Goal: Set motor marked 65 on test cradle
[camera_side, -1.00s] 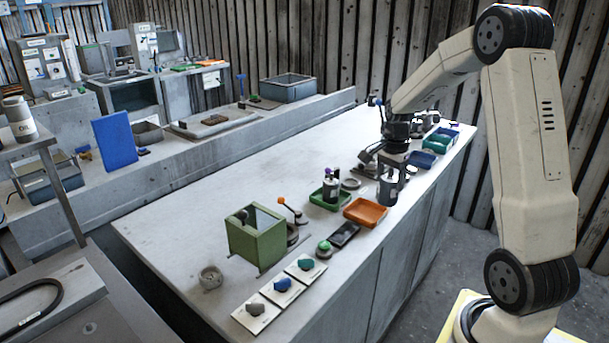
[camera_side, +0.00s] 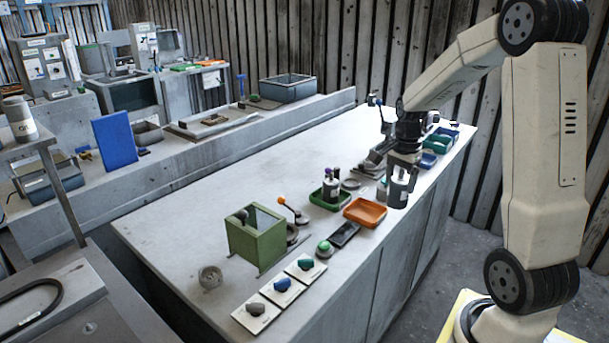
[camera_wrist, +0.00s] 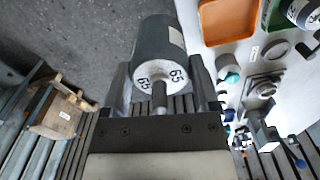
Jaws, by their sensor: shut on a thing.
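My gripper (camera_side: 402,168) is shut on a grey cylindrical motor (camera_side: 398,192), near the front edge of the bench. In the wrist view the motor (camera_wrist: 158,50) sits between the two fingers (camera_wrist: 160,85). Its pale end face carries "65" twice and a short shaft, facing the camera. A dark metal fixture (camera_side: 371,167) stands behind my gripper, partly hidden. I cannot tell whether it is the test cradle.
An orange tray (camera_side: 365,213) lies left of the held motor. Blue and green trays (camera_side: 440,143) stand beyond my gripper. A green open housing (camera_side: 256,237), an orange-knobbed lever (camera_side: 282,201) and several cards with coloured knobs (camera_side: 283,290) occupy the near end. The bench's left side is clear.

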